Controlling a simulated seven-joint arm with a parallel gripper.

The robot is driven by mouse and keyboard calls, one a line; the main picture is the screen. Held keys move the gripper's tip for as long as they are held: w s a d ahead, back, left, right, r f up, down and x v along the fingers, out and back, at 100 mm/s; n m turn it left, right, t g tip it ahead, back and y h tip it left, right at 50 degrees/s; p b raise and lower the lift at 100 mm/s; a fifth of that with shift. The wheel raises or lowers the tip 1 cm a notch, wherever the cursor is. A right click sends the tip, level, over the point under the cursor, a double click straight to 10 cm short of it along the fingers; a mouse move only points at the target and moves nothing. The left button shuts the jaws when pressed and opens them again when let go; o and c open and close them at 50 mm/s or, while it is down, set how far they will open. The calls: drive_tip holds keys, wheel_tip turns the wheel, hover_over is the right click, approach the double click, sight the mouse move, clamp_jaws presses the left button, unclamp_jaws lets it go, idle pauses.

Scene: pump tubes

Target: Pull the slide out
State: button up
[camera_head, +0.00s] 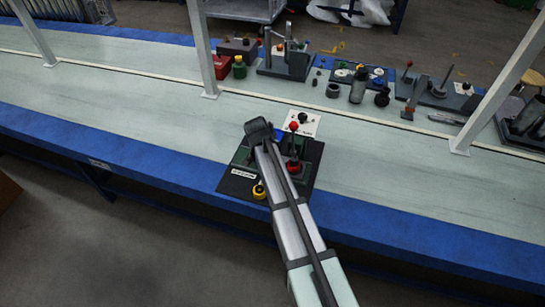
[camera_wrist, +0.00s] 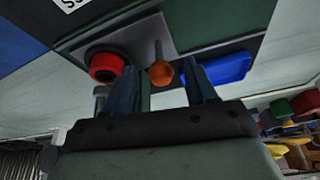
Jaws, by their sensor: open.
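A dark green and black fixture (camera_head: 240,183) stands near the front edge of the bench, partly covered by my arm. I cannot tell which of its parts is the slide. In the wrist view, my gripper (camera_wrist: 164,78) is open, with its two dark fingers apart. A rod with an orange ball knob (camera_wrist: 160,73) shows in the gap between them; I see no contact. A red round knob (camera_wrist: 105,66) is left of the fingers and a blue part (camera_wrist: 219,68) is at the right. In the head view, my fingertips are hidden behind the wrist.
On the fixture, a red-topped lever (camera_head: 294,126) stands right of my wrist, and a yellow knob (camera_head: 259,190) is at the front. A white plate (camera_head: 309,127) lies behind. Other fixtures and tools (camera_head: 359,84) line the far side. White posts (camera_head: 202,45) rise from the bench. The bench left is clear.

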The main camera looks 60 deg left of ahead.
sight(286, 161)
drive_tip(key=shift+x, duration=2.15)
drive_tip(key=shift+c, duration=0.2)
clamp_jaws()
